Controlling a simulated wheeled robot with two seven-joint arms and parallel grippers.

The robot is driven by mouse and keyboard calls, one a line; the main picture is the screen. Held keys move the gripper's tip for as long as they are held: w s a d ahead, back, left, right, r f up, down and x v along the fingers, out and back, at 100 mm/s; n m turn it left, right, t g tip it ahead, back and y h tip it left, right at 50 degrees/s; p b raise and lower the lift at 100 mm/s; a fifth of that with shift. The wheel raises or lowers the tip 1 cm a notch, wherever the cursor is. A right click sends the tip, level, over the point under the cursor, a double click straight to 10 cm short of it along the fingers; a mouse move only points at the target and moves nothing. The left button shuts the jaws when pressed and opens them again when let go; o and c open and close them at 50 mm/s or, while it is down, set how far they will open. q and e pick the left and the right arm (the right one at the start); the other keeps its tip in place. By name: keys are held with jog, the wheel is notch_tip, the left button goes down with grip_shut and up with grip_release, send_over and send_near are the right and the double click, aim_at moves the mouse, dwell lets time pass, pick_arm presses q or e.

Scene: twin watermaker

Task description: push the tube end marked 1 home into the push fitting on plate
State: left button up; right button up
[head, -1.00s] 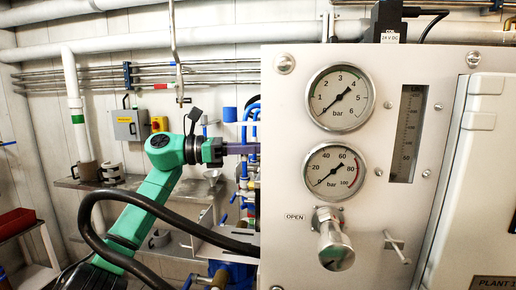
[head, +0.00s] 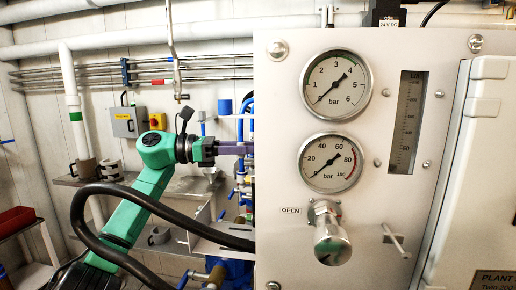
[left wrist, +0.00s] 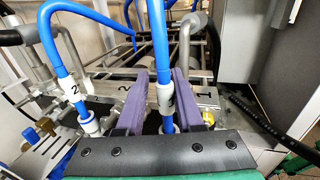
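In the left wrist view my left gripper (left wrist: 165,72) has two purple fingers standing either side of a blue tube (left wrist: 160,32). This tube carries a white marker sleeve (left wrist: 165,97), its figure partly hidden. A narrow gap shows between tube and fingers, so the gripper looks open around it. The metal plate (left wrist: 222,98) behind bears a "1" on the right and a "2" on the left. The tube's lower end and its fitting are mostly hidden by my gripper. In the head view my left gripper reaches behind the panel's left edge, fingertips hidden. My right gripper is not in view.
A second blue tube (left wrist: 52,45), sleeved "2", stands in a white fitting (left wrist: 90,125) left of the fingers. A dark hose (left wrist: 265,122) lies at right. The gauge panel (head: 280,120) with a protruding valve knob (head: 332,245) stands close at right in the head view.

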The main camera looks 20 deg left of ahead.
pick_arm(q)
jog(key=v, duration=1.3)
jog(key=shift+a+r+b, duration=0.15)
jog(key=shift+a+b, duration=0.05)
jog(key=shift+b, duration=0.2)
jog(key=shift+s, duration=0.15)
